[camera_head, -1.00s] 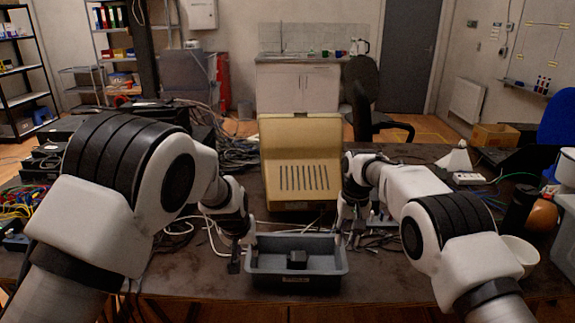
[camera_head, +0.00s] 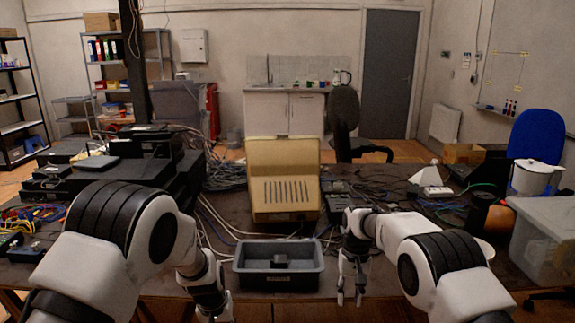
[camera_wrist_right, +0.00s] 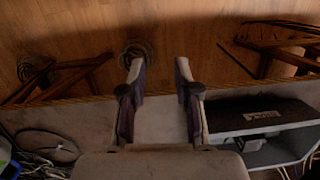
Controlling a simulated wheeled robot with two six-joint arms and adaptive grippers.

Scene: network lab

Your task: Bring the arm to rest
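My right gripper (camera_head: 350,297) points down at the table's front edge, to the right of the grey tray (camera_head: 278,285) and apart from it. In the right wrist view my right gripper (camera_wrist_right: 159,72) has its two fingers spread with nothing between them. My left arm's end (camera_head: 208,298) hangs low to the left of the tray; its fingers are not clear at the bottom edge. The tray also shows at the right of the right wrist view (camera_wrist_right: 262,108).
A beige slotted case (camera_head: 284,180) stands behind the tray. Dark equipment (camera_head: 120,170) is stacked at the left, with loose cables around it. A clear bin (camera_head: 550,235) and a white pot (camera_head: 533,178) are at the right. Wooden floor lies beyond the table edge.

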